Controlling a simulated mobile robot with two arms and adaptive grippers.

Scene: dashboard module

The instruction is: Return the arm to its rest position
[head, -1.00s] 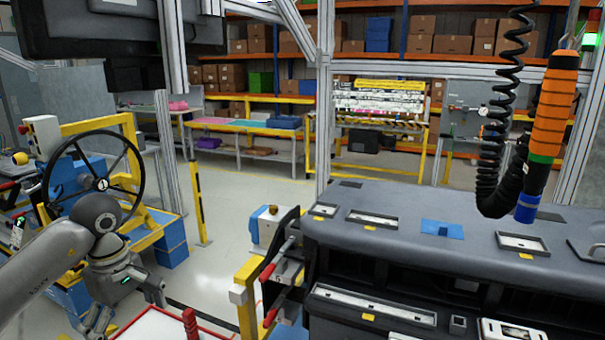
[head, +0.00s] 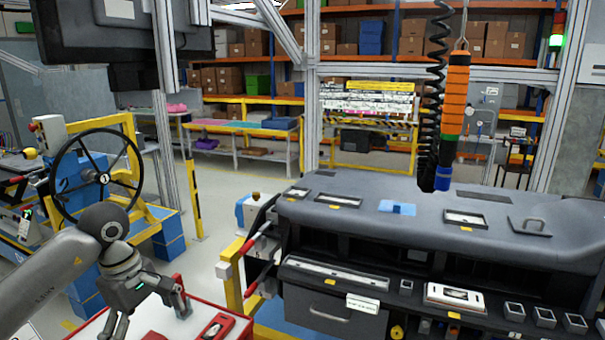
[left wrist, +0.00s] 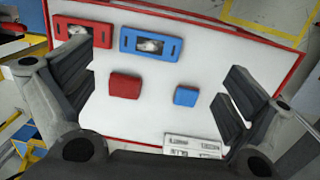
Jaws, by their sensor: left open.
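My left arm comes in from the left of the head view. Its gripper (head: 150,312) is over the white, red-rimmed tray (head: 245,309) at the bottom. In the left wrist view the gripper (left wrist: 163,92) has its fingers wide apart, with nothing between them but a view down onto the tray (left wrist: 215,63). My right gripper is in neither view.
The tray holds a red frame piece (left wrist: 84,29), a blue frame piece (left wrist: 151,42), a red block (left wrist: 125,86), a blue block (left wrist: 186,95) and a white panel (left wrist: 192,146). The dashboard module (head: 340,205) stands right, under a hanging orange tool (head: 455,100).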

